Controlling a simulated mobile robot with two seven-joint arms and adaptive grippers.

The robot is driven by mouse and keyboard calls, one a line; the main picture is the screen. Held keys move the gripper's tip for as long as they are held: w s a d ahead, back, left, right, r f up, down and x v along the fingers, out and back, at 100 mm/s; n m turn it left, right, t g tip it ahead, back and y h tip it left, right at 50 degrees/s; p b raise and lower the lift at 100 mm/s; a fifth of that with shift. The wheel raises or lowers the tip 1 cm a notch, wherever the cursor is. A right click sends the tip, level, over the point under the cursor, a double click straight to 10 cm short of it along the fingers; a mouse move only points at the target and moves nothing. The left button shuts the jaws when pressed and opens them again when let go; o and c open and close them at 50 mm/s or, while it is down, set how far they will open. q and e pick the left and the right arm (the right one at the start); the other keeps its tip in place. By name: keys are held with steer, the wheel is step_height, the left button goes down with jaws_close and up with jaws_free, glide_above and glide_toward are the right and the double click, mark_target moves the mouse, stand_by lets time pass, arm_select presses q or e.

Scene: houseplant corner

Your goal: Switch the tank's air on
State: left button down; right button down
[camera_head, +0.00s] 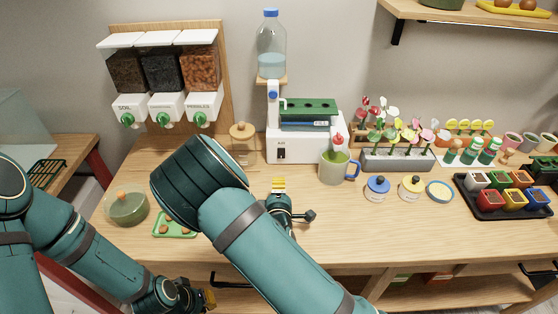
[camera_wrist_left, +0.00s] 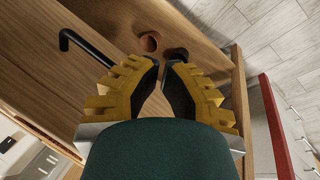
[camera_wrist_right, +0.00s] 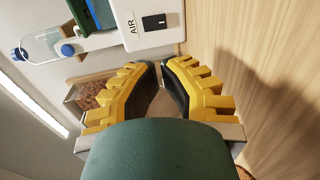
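Lidded pots (camera_head: 377,187) and a black tray of coloured cups (camera_head: 475,204) are further right. The tabletop before the switch is clear.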

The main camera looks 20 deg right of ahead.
mark_target(279, 154)
steer(key=shift+w+d, duration=0.15)
steer(key=shift+w, duration=0.2)
steer(key=x, duration=1.2)
steer(key=shift+w+b, duration=0.3)
steer(key=shift+f, duration=0.1)
steer(key=b, duration=0.2)
steer(key=t+b, duration=0.1)
steer(key=b, duration=0.1)
steer(key=shift+w+d+f, duration=0.15)
steer(key=shift+w+f, duration=0.15)
steer(key=shift+r+b, duration=0.15)
steer(key=shift+b, duration=0.25)
steer(key=shift+r, duration=0.1)
steer(key=shift+w+r+t, duration=0.15)
steer(key=shift+t, duration=0.15)
